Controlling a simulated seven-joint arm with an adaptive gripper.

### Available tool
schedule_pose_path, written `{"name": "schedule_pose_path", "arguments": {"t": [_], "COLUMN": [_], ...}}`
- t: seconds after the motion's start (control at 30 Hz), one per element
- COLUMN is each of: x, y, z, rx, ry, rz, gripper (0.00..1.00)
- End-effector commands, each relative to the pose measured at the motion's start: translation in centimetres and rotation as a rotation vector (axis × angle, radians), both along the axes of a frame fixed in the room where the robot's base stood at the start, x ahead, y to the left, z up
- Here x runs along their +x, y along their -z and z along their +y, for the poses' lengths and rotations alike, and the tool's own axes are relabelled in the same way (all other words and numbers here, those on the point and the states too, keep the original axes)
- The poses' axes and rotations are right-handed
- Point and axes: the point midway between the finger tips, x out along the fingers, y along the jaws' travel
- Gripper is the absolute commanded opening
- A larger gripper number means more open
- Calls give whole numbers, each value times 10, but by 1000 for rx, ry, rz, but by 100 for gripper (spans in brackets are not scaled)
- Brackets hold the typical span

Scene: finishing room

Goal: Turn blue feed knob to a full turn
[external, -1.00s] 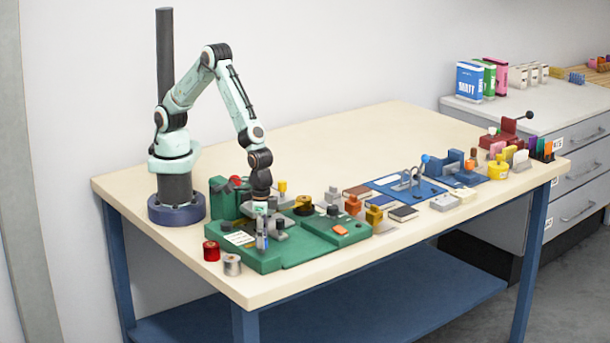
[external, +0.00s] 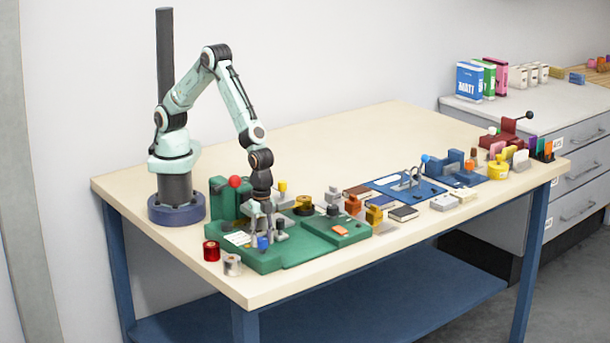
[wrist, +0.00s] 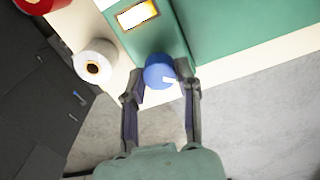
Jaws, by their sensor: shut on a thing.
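The blue feed knob (wrist: 157,66) has a white mark on its face and sits at the front of the green machine (wrist: 155,35). In the external view the knob (external: 263,243) is small, at the machine's front left. My gripper (wrist: 161,85) is shut on the knob, one finger on each side. In the external view my gripper (external: 263,236) reaches down to it from above. Where the fingertips touch the knob is partly hidden.
A red spool (external: 211,250) and a white-grey spool (external: 232,265) stand left of the machine near the table's edge. A red ball (external: 235,182) is behind my gripper. Several blocks and fixtures fill the table to the right. The table's back is clear.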

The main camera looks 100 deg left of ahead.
Motion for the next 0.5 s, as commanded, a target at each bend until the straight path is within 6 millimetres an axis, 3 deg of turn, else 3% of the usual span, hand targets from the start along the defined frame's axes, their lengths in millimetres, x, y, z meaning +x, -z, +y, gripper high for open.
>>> {"name": "schedule_pose_path", "arguments": {"t": [0.5], "x": [1], "y": [1], "z": [0], "rx": [1], "ry": [489], "rz": [-3], "gripper": [0]}}
